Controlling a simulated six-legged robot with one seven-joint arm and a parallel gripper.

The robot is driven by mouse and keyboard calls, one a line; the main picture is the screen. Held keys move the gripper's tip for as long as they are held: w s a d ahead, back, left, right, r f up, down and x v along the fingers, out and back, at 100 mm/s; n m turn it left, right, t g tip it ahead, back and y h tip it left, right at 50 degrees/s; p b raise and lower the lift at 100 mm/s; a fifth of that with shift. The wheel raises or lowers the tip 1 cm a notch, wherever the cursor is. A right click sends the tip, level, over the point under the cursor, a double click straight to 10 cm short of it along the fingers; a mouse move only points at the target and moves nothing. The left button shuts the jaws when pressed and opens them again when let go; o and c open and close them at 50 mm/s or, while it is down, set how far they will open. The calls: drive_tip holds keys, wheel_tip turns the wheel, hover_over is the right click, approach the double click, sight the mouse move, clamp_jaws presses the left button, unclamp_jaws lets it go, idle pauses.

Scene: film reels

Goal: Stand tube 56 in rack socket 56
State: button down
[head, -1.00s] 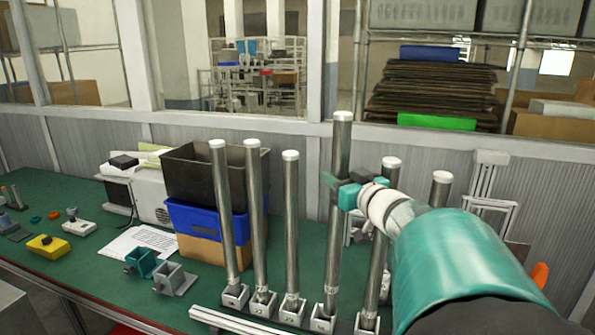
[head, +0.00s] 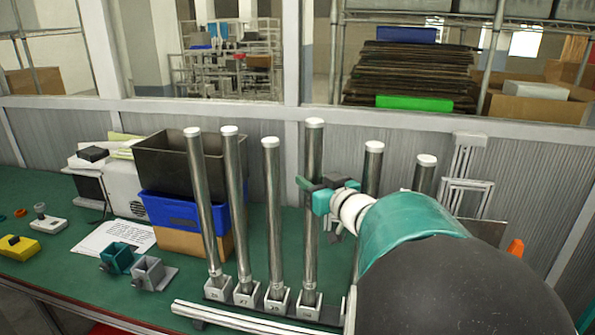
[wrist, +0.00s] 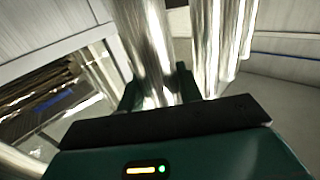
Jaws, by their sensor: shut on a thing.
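My gripper (head: 314,185) is shut around the upper part of a tall metal tube with a white cap (head: 312,150), which I take to be tube 56. The tube stands close to upright, and its lower end meets a white numbered socket (head: 308,305) of the rack. Its foot appears to be inside that socket; how deep it sits I cannot tell. The socket's number is too small to read surely. In the wrist view the shiny tube (wrist: 150,50) runs between the green fingers.
Three similar tubes (head: 205,200) (head: 235,190) (head: 273,200) stand in sockets to the left. Two more (head: 370,170) (head: 424,172) stand to the right, partly behind my arm.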

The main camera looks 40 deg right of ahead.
drive_tip(key=shift+f, duration=0.25)
drive_tip(key=shift+s, duration=0.1)
drive_tip(key=shift+f, duration=0.1)
idle(0.6)
drive_tip(key=shift+f, duration=0.7)
idle(0.8)
drive_tip(key=c, duration=1.2)
unclamp_jaws()
drive_tip(key=shift+c, duration=0.2)
drive_tip(key=shift+f, duration=0.1)
